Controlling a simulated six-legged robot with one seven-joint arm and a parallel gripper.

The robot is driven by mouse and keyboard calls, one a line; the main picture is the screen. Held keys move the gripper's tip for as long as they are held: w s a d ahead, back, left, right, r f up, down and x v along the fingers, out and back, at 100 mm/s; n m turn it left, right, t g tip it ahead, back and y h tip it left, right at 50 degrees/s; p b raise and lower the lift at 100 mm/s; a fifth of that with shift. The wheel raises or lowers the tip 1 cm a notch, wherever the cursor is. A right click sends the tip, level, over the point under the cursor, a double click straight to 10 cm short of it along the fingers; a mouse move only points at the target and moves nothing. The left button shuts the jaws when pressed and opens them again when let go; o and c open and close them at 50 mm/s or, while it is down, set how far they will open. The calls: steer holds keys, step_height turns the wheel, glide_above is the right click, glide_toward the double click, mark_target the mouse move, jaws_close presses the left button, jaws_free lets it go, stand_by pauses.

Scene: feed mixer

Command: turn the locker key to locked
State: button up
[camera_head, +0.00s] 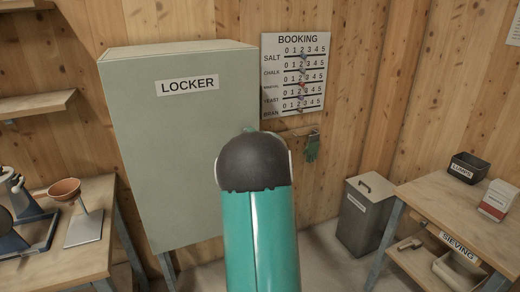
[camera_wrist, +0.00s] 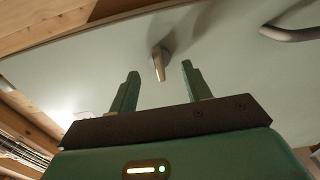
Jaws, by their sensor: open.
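The grey-green locker (camera_head: 175,150) stands against the wooden wall with a "LOCKER" label on its face. In the wrist view, the locker's pale surface (camera_wrist: 100,65) fills the upper part, and a small metal key (camera_wrist: 158,63) sticks out from it. My gripper (camera_wrist: 160,75) is open, with its two green fingers apart. The key shows in the gap between the fingertips, a little beyond them, and no contact shows. In the head view my teal arm hides my gripper, and the key is not seen there.
A curved metal handle (camera_wrist: 292,32) is on the locker surface at upper right in the wrist view. A "BOOKING" board (camera_head: 296,75) and a green glove (camera_head: 312,147) hang right of the locker. Workbenches stand left (camera_head: 95,195) and right (camera_head: 465,205); a grey bin (camera_head: 365,215) stands between.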

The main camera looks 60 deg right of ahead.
steer(key=v, duration=1.1)
steer(key=shift+s, duration=0.3)
steer(key=shift+a, duration=0.15)
steer(key=w+a+r+m+g+y, duration=0.25)
steer(key=a+m, duration=0.25)
steer(key=a, duration=0.8)
steer(key=w+a+r+m+g+y, duration=0.1)
steer(key=w+a+m+g, duration=0.2)
steer(key=a, duration=1)
steer(key=s+a+f+m+g+y, duration=0.2)
steer(key=s+a, duration=0.5)
steer(key=a, duration=0.5)
steer(key=s+a+f+m+g+y, duration=0.2)
steer(key=s+a, duration=0.6)
steer(key=a, duration=0.4)
steer(key=shift+s+a+f+y, duration=0.2)
steer(key=shift+s+f+y, duration=0.15)
steer(key=shift+y, duration=0.5)
